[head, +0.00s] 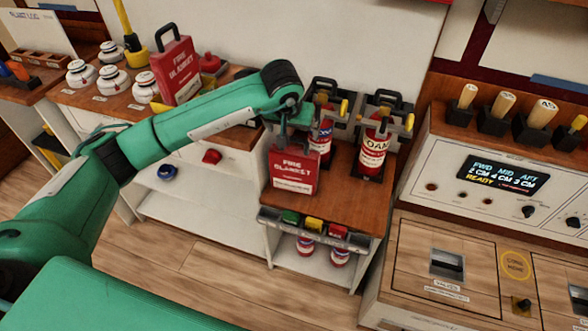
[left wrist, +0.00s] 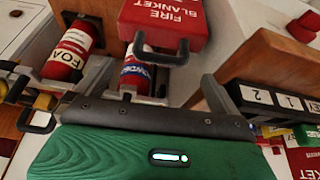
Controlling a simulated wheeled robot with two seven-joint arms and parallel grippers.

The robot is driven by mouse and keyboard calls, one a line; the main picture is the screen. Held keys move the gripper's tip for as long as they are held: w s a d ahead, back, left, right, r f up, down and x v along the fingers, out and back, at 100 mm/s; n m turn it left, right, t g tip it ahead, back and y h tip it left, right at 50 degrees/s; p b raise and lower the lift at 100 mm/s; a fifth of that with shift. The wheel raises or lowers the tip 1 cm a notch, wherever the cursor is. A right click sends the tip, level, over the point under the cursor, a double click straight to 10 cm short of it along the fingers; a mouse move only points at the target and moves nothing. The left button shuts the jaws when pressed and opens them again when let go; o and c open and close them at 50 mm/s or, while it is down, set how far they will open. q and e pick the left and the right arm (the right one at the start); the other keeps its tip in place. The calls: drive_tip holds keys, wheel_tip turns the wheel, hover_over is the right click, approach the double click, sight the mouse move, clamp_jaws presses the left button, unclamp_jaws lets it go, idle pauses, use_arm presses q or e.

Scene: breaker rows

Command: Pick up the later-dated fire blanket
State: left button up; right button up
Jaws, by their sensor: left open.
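One red fire blanket (head: 293,168) with white lettering stands on the low wooden-topped stand in the middle of the head view. A second red fire blanket (head: 177,68) with a black handle stands on the counter at upper left. My left gripper (head: 297,132) is open at the top of the middle blanket. In the left wrist view, a fire blanket (left wrist: 168,18) shows its black handle in front of the open left gripper (left wrist: 162,75), with no closed hold. I cannot read a date on either blanket. My right gripper is not in view.
A blue-labelled extinguisher (head: 322,132) and a foam extinguisher (head: 374,145) stand in brackets close behind and right of the middle blanket. Coloured blocks (head: 313,224) line the stand's front edge. A control console (head: 480,190) is at right. White-capped jars (head: 113,80) stand at left.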

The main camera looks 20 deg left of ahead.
sight(293, 138)
use_arm(q)
drive_tip(key=shift+s+p+x, duration=0.15)
drive_tip(key=shift+p+x, duration=0.1)
drive_tip(key=shift+x, duration=1.3)
drive_tip(key=shift+s+p+x, duration=0.1)
drive_tip(key=shift+p+x, duration=0.1)
drive_tip(key=shift+x, duration=1.3)
drive_tip(key=shift+f, duration=0.1)
drive_tip(key=c, duration=1.8)
drive_tip(key=shift+c, duration=0.2)
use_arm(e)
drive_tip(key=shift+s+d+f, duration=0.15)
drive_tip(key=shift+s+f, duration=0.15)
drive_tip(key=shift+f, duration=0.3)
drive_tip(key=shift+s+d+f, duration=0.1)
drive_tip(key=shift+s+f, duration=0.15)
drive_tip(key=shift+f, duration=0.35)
